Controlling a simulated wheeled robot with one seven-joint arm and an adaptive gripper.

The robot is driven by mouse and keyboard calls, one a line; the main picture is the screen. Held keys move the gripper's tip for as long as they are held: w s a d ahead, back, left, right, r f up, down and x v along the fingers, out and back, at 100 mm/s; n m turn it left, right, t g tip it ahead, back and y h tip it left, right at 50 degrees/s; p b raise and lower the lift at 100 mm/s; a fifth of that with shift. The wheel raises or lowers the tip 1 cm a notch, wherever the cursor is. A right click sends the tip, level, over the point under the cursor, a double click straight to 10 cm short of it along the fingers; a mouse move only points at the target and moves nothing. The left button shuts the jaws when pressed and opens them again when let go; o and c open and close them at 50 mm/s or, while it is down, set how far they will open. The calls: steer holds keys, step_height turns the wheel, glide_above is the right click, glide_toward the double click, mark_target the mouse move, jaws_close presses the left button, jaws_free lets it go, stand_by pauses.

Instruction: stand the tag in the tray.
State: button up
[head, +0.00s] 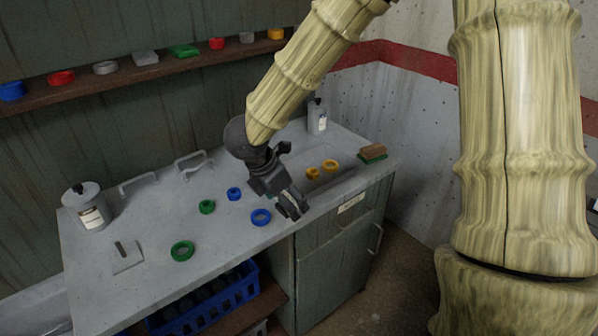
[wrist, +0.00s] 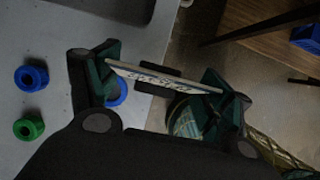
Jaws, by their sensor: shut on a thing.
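My gripper (head: 291,206) is over the front part of the grey counter, right of a blue ring (head: 261,217). In the wrist view its two dark green finger pads (wrist: 163,82) are shut on the ends of the tag (wrist: 160,78), a thin pale plate with dark lettering. The tag spans the jaws; in the head view the gripper mostly hides it. No thing is clearly a tray. A flat pale square with a dark slot or bar (head: 127,256) lies at the counter's left, and a shallow recess (head: 345,181) is at the right.
Green rings (head: 182,250) and a small blue ring (head: 234,194) stand left of my gripper. A blue crate (head: 205,300) is below the counter.

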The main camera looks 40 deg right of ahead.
steer(key=w+d+p, duration=0.1)
steer(key=w+d, duration=0.2)
steer(key=w, duration=0.1)
steer(key=w+d+f+p, duration=0.1)
steer(key=w+d, duration=0.2)
steer(key=d, duration=0.1)
steer(key=w+d+p, duration=0.1)
steer(key=w+d, duration=0.2)
steer(key=w, duration=0.1)
steer(key=shift+w+d+f+p, duration=0.15)
steer(key=shift+w+d+p, duration=0.15)
steer(key=shift+d+p, duration=0.1)
steer(key=shift+f+p, duration=0.45)
steer(key=shift+f, duration=1.35)
steer(key=shift+w+f, duration=0.1)
steer(key=shift+f, duration=0.1)
steer(key=o, duration=1)
steer(key=shift+r, duration=0.1)
steer(key=b+v, duration=0.1)
steer(key=v, duration=1.1)
steer(key=shift+r+b, duration=0.15)
steer(key=shift+b, duration=0.15)
